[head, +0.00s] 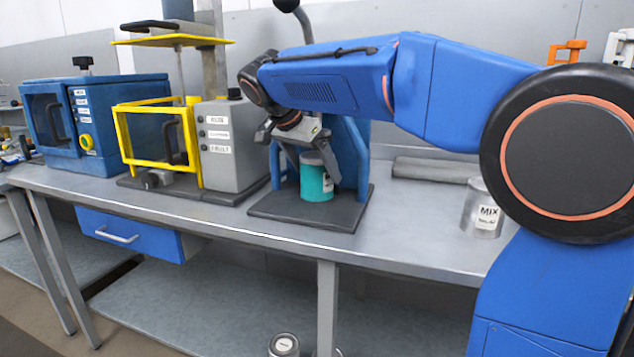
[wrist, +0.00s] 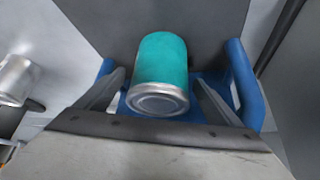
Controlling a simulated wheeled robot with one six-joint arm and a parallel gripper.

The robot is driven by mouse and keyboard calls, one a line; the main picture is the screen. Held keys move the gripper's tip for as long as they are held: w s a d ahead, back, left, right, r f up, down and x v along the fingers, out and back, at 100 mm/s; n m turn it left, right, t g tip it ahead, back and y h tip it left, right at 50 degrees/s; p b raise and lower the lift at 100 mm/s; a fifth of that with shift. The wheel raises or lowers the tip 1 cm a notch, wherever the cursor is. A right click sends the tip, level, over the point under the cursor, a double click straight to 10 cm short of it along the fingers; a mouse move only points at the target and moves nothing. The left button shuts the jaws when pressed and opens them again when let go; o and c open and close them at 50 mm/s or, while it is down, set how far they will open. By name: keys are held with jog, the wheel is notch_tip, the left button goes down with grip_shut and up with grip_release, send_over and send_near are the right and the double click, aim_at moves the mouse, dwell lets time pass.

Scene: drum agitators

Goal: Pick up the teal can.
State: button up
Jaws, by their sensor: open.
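The teal can (head: 316,182) stands upright on the dark base plate of a blue stand on the bench. Its silver lid is partly covered by my gripper in the head view. My gripper (head: 303,160) is open, just above and beside the can's top. In the wrist view the teal can (wrist: 162,62) lies ahead, between and beyond the two fingers of my gripper (wrist: 160,98). I cannot tell whether either finger touches it.
The blue stand (head: 349,150) rises close behind the can. A grey machine with a yellow frame (head: 157,135) stands to the left, with a blue cabinet (head: 97,125) beyond. A silver MIX can (head: 482,210) stands at right. The bench (head: 415,225) between is clear.

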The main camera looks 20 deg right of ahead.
jog(key=c, duration=1.6)
jog(key=shift+r, duration=0.9)
jog(key=s+a, duration=0.8)
jog(key=a, duration=0.5)
jog(key=s+a, duration=0.8)
jog(key=a, duration=0.6)
jog(key=shift+s+a+f, duration=0.15)
jog(key=shift+s, duration=0.2)
